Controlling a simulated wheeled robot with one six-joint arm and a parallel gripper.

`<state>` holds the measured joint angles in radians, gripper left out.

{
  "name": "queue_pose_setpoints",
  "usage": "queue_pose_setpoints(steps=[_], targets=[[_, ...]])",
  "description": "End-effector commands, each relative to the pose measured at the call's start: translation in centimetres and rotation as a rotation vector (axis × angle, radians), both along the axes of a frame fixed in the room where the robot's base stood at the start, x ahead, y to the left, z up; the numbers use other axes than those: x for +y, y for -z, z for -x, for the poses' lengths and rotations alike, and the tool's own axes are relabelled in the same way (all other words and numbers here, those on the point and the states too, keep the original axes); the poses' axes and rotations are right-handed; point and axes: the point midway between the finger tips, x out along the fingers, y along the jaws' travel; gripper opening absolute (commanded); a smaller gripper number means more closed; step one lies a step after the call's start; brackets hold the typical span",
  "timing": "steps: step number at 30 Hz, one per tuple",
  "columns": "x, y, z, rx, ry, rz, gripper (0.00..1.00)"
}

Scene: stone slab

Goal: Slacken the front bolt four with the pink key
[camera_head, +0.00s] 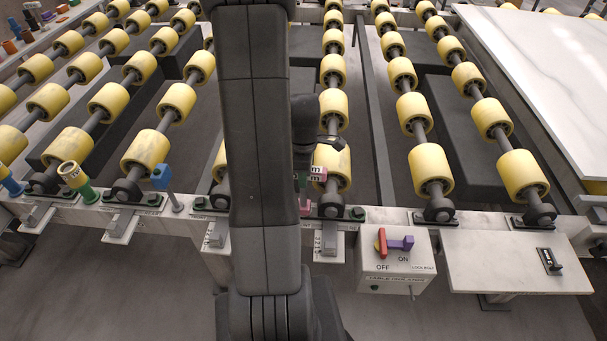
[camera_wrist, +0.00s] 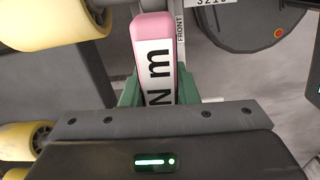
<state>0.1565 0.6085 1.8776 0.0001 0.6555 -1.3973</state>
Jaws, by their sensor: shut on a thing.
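The pink key (camera_wrist: 153,28), with a white label reading "N m", stands between the green fingers of my gripper (camera_wrist: 160,92) in the wrist view. In the head view the key's pink, labelled end (camera_head: 318,173) shows beside my dark wrist, above the front rail (camera_head: 390,215). My gripper (camera_head: 303,182) is shut on it, partly hidden behind my arm. A pink part (camera_head: 306,208) shows lower down at the rail by a black bracket. Whether the key sits on a bolt there is hidden. A "FRONT" label (camera_wrist: 181,42) shows behind the key in the wrist view.
A blue-topped key (camera_head: 162,178) and a yellow-and-green key (camera_head: 75,178) stand at the rail to the left. A switch box (camera_head: 395,275) with a red and purple handle is at the right. Yellow rollers (camera_head: 431,168) line the table; a pale slab (camera_head: 550,70) lies at the right.

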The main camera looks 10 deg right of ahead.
Motion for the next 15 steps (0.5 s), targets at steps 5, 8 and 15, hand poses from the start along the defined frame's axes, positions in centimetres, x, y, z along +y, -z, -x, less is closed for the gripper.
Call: queue_pose_setpoints(steps=[5,8,15], targets=[[0.0,-0.1,0.0,0.0,-0.069,0.0,0.0],[0.0,-0.3,0.0,0.0,-0.068,0.0,0.0],[0.0,-1.4,0.0,0.0,-0.066,0.0,0.0]])
